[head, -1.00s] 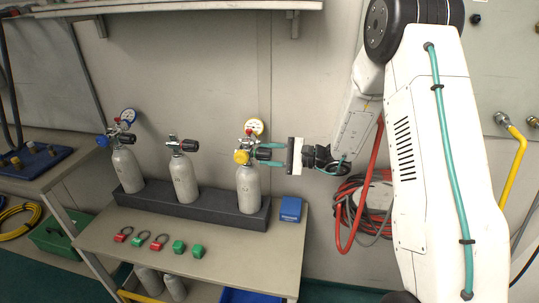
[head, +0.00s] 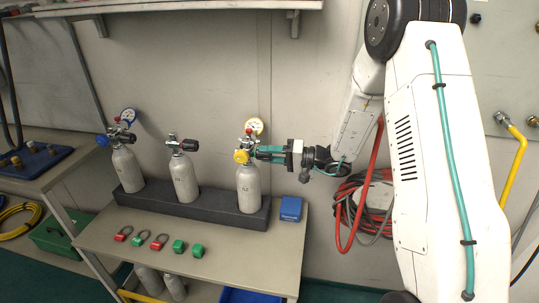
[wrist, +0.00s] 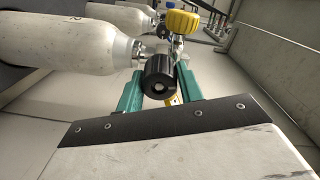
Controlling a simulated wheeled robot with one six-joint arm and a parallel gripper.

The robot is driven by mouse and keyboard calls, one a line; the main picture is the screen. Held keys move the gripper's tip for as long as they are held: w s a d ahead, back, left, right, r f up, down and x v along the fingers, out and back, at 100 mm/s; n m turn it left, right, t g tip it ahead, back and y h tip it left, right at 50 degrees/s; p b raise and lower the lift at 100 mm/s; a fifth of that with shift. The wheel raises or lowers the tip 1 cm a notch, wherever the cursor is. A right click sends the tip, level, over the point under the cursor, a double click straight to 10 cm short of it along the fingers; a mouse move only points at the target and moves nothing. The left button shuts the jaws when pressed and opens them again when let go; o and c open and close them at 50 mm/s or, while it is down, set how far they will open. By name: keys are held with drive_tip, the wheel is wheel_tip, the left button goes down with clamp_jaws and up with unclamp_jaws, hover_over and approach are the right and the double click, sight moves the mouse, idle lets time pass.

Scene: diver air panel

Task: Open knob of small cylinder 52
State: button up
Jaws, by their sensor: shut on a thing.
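Three small grey cylinders stand in a row; their numbers are too small to read for sure. My gripper (head: 263,153) is at the right cylinder (head: 248,188), reaching in from the right. In the wrist view, its green fingers lie on either side of a black round knob (wrist: 159,79), shut on it. The knob sits on the valve beside the neck of a grey cylinder (wrist: 62,45). A yellow part (head: 241,156) and a yellow-rimmed gauge (head: 255,127) are on the same valve. In the head view, the fingers mostly hide the knob.
The middle cylinder (head: 183,178) and left cylinder (head: 127,171) share a dark rack (head: 215,203) with the right one. A blue box (head: 291,209) stands right of the rack. Red and green tags (head: 160,242) lie in front. A red hose (head: 341,235) hangs near my arm.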

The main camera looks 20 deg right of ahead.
drive_tip(key=n, duration=0.7)
drive_tip(key=shift+f, duration=0.1)
drive_tip(key=n, duration=0.3)
drive_tip(key=shift+n, duration=0.3)
drive_tip(key=shift+f+n+t, duration=0.1)
drive_tip(key=shift+n+t, duration=0.2)
drive_tip(key=shift+n, duration=1.3)
drive_tip(key=o, duration=1)
drive_tip(key=shift+d, duration=0.1)
drive_tip(key=v, duration=0.7)
drive_tip(key=shift+s+d, duration=0.15)
drive_tip(key=shift+d, duration=0.15)
